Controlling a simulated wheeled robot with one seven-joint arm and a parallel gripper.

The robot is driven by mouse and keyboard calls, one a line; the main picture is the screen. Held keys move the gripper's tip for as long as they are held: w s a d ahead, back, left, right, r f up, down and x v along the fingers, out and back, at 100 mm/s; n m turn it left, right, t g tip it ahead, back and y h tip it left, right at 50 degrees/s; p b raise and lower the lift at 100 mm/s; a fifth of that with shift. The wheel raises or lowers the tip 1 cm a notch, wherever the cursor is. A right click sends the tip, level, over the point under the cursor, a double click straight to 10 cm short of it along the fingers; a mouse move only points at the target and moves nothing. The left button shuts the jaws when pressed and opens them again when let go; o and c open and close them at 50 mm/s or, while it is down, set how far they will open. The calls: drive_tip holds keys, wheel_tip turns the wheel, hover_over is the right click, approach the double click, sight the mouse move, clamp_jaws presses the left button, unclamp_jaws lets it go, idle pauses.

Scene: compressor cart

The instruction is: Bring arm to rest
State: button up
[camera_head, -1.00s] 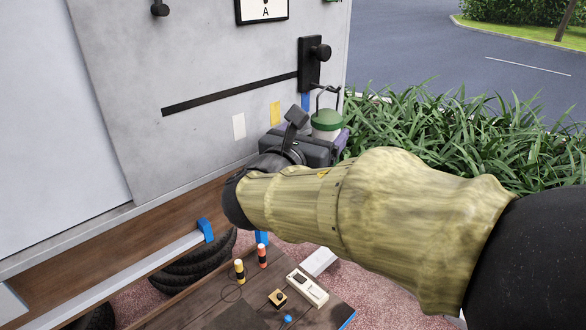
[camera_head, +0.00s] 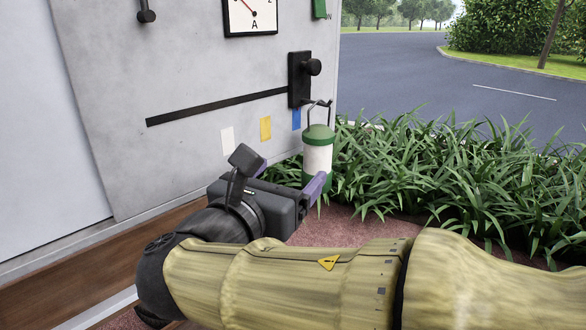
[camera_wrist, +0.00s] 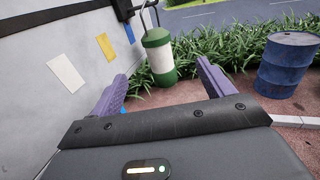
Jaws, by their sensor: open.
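My gripper (camera_head: 290,178) is open, with its two purple fingers apart and nothing between them. In the wrist view, my gripper (camera_wrist: 160,85) points toward a white and green canister (camera_wrist: 159,56), which stands beyond the fingertips. In the head view the canister (camera_head: 317,155) hangs by its wire handle below a black knob (camera_head: 312,67) on the grey panel (camera_head: 180,70). The right finger overlaps the canister's lower edge in the head view; I cannot tell whether they touch. My arm reaches across the lower part of the head view.
White, yellow (camera_head: 265,128) and blue patches sit on the panel below a black strip (camera_head: 215,106). A gauge (camera_head: 250,16) is above. Green plants (camera_head: 450,180) grow at the right, with a road behind. A blue barrel (camera_wrist: 287,64) stands right in the wrist view.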

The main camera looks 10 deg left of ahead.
drive_tip(key=s+d+f+m+g+y, duration=0.1)
drive_tip(key=d+f+m+g+y, duration=0.1)
drive_tip(key=d+f+m+g, duration=0.2)
drive_tip(key=s+d+f+m+g+y+b, duration=0.1)
drive_tip(key=d+f+m+g, duration=0.4)
drive_tip(key=d+f+m, duration=0.5)
drive_tip(key=s+d+f+m+g+y+b, duration=0.1)
drive_tip(key=d+f+m+g, duration=0.4)
drive_tip(key=f+m, duration=1.3)
wheel_tip(320, 180, down, 5)
drive_tip(key=s+d+y, duration=0.1)
drive_tip(key=d+y, duration=0.1)
drive_tip(key=shift+s+d, duration=0.2)
drive_tip(key=shift+d, duration=0.15)
